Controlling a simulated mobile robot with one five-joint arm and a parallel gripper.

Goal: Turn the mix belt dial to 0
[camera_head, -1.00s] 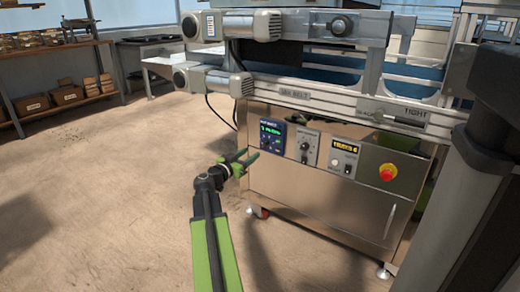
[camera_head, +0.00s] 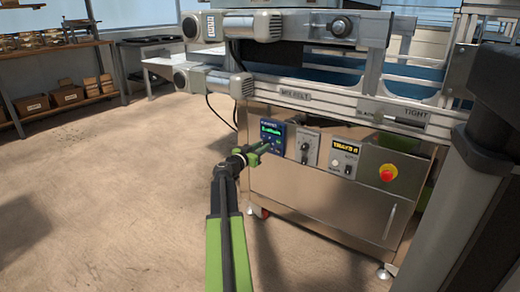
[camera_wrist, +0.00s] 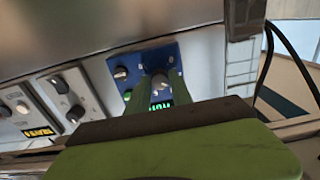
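The blue control panel (camera_head: 272,138) with a lit green display sits on the steel cabinet below the "MIX BELT" label. In the wrist view the panel (camera_wrist: 143,70) carries a dark knob (camera_wrist: 120,72) on the left and a grey dial (camera_wrist: 161,87) at the middle. My gripper (camera_head: 262,148) is at the front of this panel. In the wrist view its two green fingers (camera_wrist: 160,76) stand a little apart, with the grey dial showing in the gap. I cannot tell whether they touch it. The fingers hide part of the panel and display.
To the right on the cabinet are a grey panel with a knob (camera_head: 305,147), a "TRAYS" display panel (camera_head: 345,155) and a red stop button (camera_head: 388,172). The conveyor rail (camera_head: 300,95) runs above. Open floor lies to the left.

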